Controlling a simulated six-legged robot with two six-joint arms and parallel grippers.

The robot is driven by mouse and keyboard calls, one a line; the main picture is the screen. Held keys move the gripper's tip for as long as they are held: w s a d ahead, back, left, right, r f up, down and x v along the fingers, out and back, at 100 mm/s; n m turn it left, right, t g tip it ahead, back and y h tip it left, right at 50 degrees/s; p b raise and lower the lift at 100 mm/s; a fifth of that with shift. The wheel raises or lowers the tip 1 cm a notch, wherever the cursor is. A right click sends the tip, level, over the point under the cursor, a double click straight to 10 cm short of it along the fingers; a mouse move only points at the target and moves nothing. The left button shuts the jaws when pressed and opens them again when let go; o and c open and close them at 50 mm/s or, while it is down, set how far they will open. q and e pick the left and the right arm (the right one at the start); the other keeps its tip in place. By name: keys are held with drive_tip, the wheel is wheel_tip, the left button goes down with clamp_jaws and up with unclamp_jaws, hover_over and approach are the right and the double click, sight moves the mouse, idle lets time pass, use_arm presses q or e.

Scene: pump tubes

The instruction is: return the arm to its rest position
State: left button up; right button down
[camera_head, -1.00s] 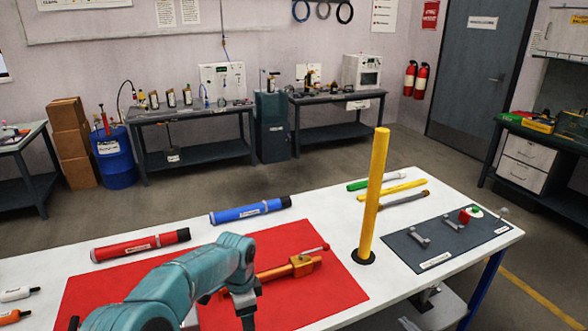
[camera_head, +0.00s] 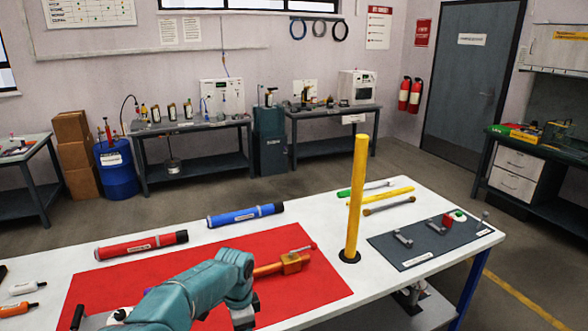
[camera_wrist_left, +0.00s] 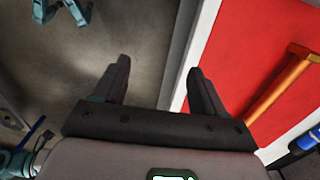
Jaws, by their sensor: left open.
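My left arm, teal, enters the head view at the bottom left over the red mat (camera_head: 320,285). Its gripper end is at or below the lower edge of that view and its fingers do not show clearly. In the left wrist view my left gripper (camera_wrist_left: 158,65) is open and empty, its two dark fingers apart. The fingers point over the grey floor and the pale table edge (camera_wrist_left: 192,62), beside the red mat (camera_wrist_left: 250,55). My right gripper is not in view.
An orange pump piece (camera_head: 288,264) lies on the mat, partly behind my arm. Red (camera_head: 140,245) and blue (camera_head: 245,215) tubes lie behind the mat. A yellow post (camera_head: 357,195) stands upright at right, near a dark tray (camera_head: 390,253).

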use_arm(q)
drive_tip(key=s+d+f+n+h, duration=0.25)
drive_tip(key=s+f+n, duration=0.45)
drive_tip(key=s+f, duration=0.8)
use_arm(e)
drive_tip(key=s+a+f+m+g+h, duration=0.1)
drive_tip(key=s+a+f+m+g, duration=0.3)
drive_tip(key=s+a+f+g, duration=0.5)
use_arm(q)
drive_tip(key=s+a+f+n+h, duration=0.1)
drive_tip(key=s+n, duration=0.7)
drive_tip(key=s, duration=0.9)
wheel_tip(320, 180, down, 2)
drive_tip(key=shift+a+f+n, duration=0.2)
drive_tip(key=shift+a+n, duration=0.2)
drive_tip(key=shift+a, duration=0.05)
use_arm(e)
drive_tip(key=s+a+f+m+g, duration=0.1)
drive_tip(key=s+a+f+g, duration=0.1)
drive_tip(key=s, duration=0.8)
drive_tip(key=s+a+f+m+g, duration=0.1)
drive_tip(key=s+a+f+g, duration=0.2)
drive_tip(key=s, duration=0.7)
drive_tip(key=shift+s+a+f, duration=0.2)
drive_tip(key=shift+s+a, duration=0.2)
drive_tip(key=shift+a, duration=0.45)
use_arm(q)
drive_tip(key=shift+h, duration=0.25)
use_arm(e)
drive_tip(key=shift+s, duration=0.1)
